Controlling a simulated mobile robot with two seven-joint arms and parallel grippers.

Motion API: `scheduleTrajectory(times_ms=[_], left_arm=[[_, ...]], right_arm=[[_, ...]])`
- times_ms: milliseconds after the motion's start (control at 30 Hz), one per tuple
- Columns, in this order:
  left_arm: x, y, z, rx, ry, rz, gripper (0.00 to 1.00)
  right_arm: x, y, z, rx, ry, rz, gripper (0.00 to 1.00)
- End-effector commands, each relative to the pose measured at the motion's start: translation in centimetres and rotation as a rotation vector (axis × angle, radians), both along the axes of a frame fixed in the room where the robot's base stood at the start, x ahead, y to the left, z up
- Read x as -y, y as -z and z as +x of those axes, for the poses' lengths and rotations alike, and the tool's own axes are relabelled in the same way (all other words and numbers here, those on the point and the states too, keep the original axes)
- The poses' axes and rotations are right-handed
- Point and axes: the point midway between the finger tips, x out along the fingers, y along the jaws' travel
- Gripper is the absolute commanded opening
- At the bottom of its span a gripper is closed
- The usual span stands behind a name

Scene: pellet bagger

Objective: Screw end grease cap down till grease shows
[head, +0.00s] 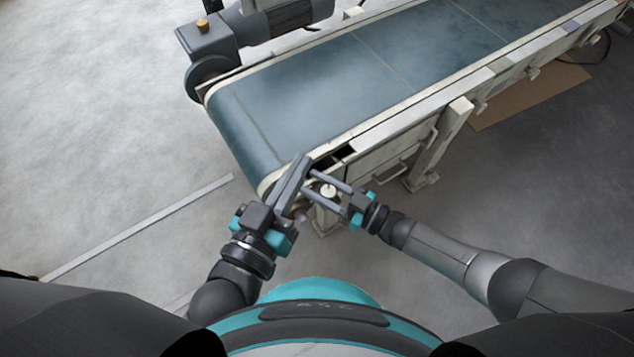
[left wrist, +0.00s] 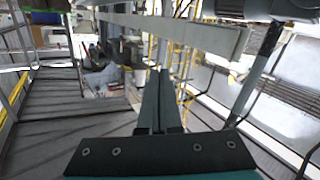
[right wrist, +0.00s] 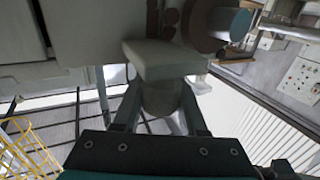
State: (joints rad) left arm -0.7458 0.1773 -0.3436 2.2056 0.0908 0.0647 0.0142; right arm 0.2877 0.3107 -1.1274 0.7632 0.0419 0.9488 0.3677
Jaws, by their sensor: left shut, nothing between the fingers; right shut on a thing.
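The end grease cap appears as a small pale round piece (head: 328,191) near the conveyor's end corner. In the right wrist view it seems to be the grey rounded piece (right wrist: 161,98) under a pale block (right wrist: 160,60). My right gripper (head: 309,184) reaches in from the right, and its two fingers are shut on the cap from both sides. My left gripper (head: 300,160) is shut and empty at the belt corner, just left of the right fingertips; its closed fingers also show in the left wrist view (left wrist: 159,78). I cannot make out any grease.
The conveyor (head: 330,80) with a blue belt runs from the corner to the upper right. A motor (head: 215,45) stands at its far side. A support leg (head: 445,140) and handle lie right of my grippers. Open floor (head: 110,130) is at left.

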Motion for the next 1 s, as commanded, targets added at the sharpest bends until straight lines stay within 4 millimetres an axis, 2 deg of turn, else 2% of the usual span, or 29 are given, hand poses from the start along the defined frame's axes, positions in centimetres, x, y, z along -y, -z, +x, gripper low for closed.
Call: scheduleTrajectory(times_ms=[100, 533, 1000], left_arm=[[0.0, 0.0, 0.0, 0.000, 0.000, 0.000, 0.00], [-0.1, 0.0, 0.3, -0.034, 0.004, 0.025, 0.00], [-1.2, 1.4, 1.1, -0.190, 0.010, 0.129, 0.00]], right_arm=[[0.0, 0.0, 0.0, 0.000, 0.001, -0.001, 0.00], [0.1, -0.1, 0.0, -0.003, 0.060, 0.003, 0.00], [0.7, 0.0, 0.7, -0.008, 0.422, 0.004, 0.00]])
